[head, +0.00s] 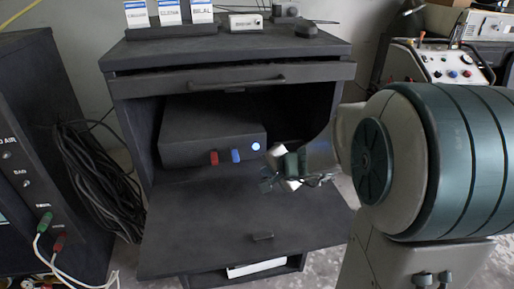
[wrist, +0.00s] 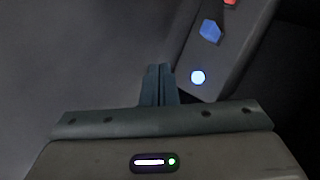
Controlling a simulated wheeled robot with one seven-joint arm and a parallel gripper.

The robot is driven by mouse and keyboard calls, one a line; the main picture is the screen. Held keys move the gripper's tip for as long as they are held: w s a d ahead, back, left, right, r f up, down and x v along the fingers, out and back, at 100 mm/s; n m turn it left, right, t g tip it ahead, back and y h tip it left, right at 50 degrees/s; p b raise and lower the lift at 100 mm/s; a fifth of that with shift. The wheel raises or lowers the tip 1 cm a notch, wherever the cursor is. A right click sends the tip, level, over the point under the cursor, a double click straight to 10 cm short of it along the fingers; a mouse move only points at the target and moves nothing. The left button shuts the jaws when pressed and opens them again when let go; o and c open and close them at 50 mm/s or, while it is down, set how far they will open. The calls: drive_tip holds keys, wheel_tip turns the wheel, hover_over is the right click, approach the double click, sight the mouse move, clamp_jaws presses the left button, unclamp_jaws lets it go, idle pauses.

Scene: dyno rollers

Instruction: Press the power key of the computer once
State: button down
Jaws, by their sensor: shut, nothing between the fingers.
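The computer (head: 205,135) is a dark box inside the open cabinet in the head view. Its front has a red part, a blue part and, at the right end, a round lit power key (head: 256,146). In the wrist view the computer's front (wrist: 232,55) runs diagonally at the upper right, and the glowing power key (wrist: 198,77) is just right of and beyond my fingertips. My gripper (head: 268,180) is in front of and below the key in the head view. In the wrist view my gripper (wrist: 159,70) is shut and empty, apart from the key.
The cabinet (head: 130,110) has a lowered front flap (head: 200,225) under my gripper and a closed drawer (head: 230,80) above the computer. A dark panel (head: 40,120) with cables stands at the left. Another machine (head: 445,65) stands at the back right.

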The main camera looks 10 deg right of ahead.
sight(256, 147)
drive_tip(key=w+p, duration=0.2)
drive_tip(key=w, duration=0.4)
drive_tip(key=shift+w, duration=1.25)
drive_tip(key=shift+w, duration=0.15)
idle(0.9)
drive_tip(key=shift+w, duration=0.3)
drive_tip(key=shift+w, duration=0.35)
idle(0.5)
idle(0.4)
drive_tip(key=shift+s+b, duration=0.55)
drive_tip(key=shift+s, duration=0.25)
